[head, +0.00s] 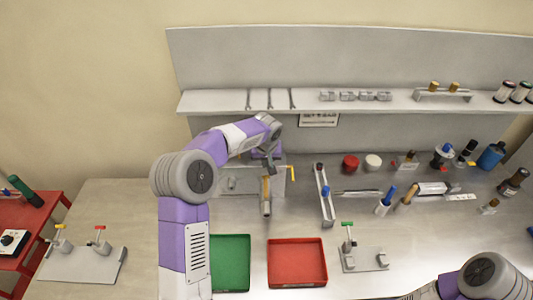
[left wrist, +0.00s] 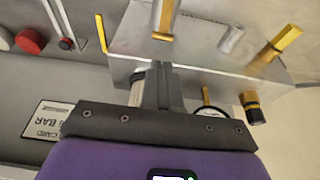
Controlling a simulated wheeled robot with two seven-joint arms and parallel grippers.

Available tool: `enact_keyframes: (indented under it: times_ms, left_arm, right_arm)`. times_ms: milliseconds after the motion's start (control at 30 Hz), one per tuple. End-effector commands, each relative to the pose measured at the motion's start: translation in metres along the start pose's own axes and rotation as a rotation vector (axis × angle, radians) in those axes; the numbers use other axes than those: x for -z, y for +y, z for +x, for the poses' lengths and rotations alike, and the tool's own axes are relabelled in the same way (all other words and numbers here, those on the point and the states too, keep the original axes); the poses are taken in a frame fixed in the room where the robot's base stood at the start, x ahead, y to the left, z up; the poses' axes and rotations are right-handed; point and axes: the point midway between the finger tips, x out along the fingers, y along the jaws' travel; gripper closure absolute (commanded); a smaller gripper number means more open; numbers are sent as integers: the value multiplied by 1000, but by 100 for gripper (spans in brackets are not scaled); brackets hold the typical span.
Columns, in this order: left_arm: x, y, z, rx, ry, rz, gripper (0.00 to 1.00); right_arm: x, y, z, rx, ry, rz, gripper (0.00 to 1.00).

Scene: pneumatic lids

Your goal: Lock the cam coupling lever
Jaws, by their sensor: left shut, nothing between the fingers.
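A grey metal block (head: 235,185) stands at the back of the bench, partly hidden by my left arm. It also shows in the left wrist view (left wrist: 195,42). It carries yellow levers: one at its right end (head: 292,172), one at its front (head: 266,188). In the left wrist view yellow levers show at the block's left (left wrist: 100,33), middle (left wrist: 163,18) and right (left wrist: 283,42). No label shows which is the cam coupling lever. My left gripper (left wrist: 161,70) is shut and empty, close by the block's edge; contact cannot be told. My right gripper is out of view.
A green tray (head: 231,289) and a red tray (head: 297,285) lie in front. A block with a green lever (head: 363,262) stands to their right, another block (head: 80,265) at far left. A narrow rail (head: 325,200) and several bottles and tools crowd the right.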

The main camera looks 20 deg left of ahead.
Motion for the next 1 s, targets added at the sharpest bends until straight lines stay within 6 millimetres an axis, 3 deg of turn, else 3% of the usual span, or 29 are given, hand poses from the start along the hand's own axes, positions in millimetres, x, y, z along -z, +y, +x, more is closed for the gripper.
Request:
enact_keyframes:
  times_ms: [100,333,800,1000]
  left_arm:
    - [0,0,24,0,-3,1,100]
    - [-9,0,52,0,-1,1,100]
    - [-11,0,59,-1,1,0,100]
    - [-10,0,70,0,1,0,100]
  right_arm:
    - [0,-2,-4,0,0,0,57]
    - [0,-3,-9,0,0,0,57]
    - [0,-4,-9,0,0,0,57]
    - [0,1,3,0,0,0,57]
